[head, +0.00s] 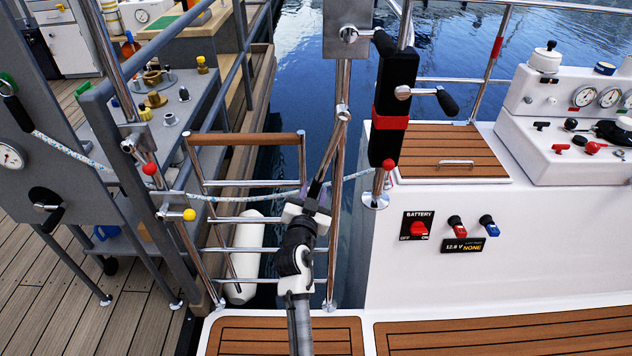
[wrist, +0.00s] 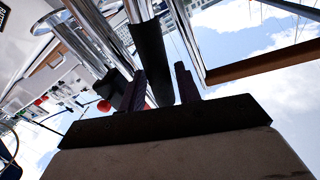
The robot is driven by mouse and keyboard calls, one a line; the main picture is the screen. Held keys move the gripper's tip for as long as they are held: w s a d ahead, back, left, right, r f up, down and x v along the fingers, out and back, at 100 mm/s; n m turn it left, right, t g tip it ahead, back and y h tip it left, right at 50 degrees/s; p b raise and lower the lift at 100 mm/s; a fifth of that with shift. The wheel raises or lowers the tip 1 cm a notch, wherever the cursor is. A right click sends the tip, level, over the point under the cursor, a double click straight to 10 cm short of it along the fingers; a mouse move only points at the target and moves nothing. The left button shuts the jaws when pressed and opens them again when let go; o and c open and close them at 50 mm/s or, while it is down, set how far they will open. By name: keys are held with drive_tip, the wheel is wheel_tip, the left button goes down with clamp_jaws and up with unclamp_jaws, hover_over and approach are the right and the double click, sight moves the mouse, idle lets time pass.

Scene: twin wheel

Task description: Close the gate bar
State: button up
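The gate bar (head: 331,150) is a thin chrome bar hinged at the chrome post beside the gap in the rail. It hangs steeply down and to the left from its hinge, close to the post. Its lower end has a dark grip (head: 314,187), which also shows in the wrist view (wrist: 153,55). My gripper (head: 313,198) is at this grip, over the gateway. In the wrist view my gripper (wrist: 161,85) has one finger on each side of the grip, with little gap left, and looks shut on it. The exact finger contact is dark and hard to see.
A chrome ladder with a wooden top rail (head: 245,139) stands left of my gripper. A rope (head: 250,187) crosses behind the arm. A black padded post (head: 393,105) with crank is at the right. A grey dock frame (head: 125,150) stands left; water lies beyond.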

drive_tip(key=shift+x, duration=1.45)
drive_tip(key=shift+c, duration=0.3)
clamp_jaws()
